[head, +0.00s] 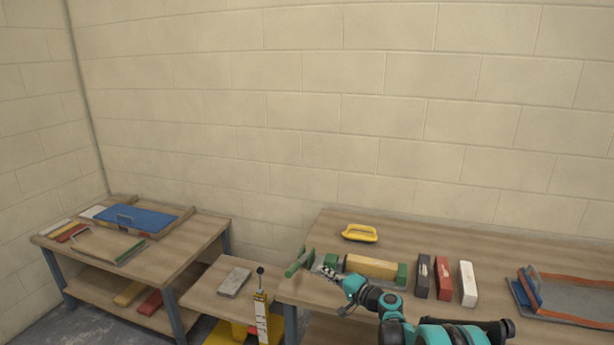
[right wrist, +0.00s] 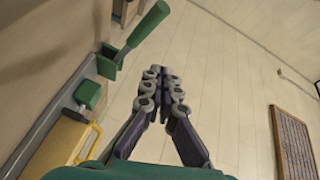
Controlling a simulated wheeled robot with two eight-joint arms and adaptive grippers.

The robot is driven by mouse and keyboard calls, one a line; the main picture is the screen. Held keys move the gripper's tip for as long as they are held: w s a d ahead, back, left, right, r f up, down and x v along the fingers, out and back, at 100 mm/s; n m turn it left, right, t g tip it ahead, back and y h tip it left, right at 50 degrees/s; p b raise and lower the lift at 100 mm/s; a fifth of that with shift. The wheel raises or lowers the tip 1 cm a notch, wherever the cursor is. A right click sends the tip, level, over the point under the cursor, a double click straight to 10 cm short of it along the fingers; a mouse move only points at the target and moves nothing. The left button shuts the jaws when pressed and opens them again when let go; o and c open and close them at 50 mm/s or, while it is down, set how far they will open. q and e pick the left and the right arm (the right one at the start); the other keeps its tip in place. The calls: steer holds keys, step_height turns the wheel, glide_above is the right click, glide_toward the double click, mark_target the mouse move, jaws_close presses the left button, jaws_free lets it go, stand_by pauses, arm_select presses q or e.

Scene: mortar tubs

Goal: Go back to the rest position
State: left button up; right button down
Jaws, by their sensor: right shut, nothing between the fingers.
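My right gripper (head: 329,272) reaches in from the bottom of the head view, over the left end of the right-hand workbench (head: 400,239). In the right wrist view its two fingers (right wrist: 162,74) are closed together with nothing between them. A green-handled tool (head: 299,262) is just left of the fingertips in the head view and shows at the upper left of the wrist view (right wrist: 148,25). It looks apart from the fingers. My left gripper is not in view.
A yellow handled float (head: 360,233) lies farther back. Dark, red and white blocks (head: 442,279) and a grey tray (head: 575,293) are to the right. The space above is clear.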

steer(key=s+r+n+g+h, duration=0.2)
steer(key=s+r, duration=0.2)
steer(key=s, duration=0.6)
steer(key=s+r+n+g+h, duration=0.1)
steer(key=s+r+n+h, duration=0.3)
steer(key=s, duration=0.6)
steer(key=s+d+f+h, duration=0.1)
steer(key=s+d, duration=0.2)
steer(key=s, duration=0.5)
steer(key=s+d+f+g+h, duration=0.1)
steer(key=s+d, duration=0.3)
steer(key=s, duration=0.5)
steer(key=s+d+f+g+h, duration=0.1)
steer(key=s+d+f+h, duration=0.2)
steer(key=s, duration=0.5)
steer(key=shift+s+d+f+n, duration=0.2)
steer(key=shift+s+d+n, duration=0.1)
steer(key=shift+d, duration=0.35)
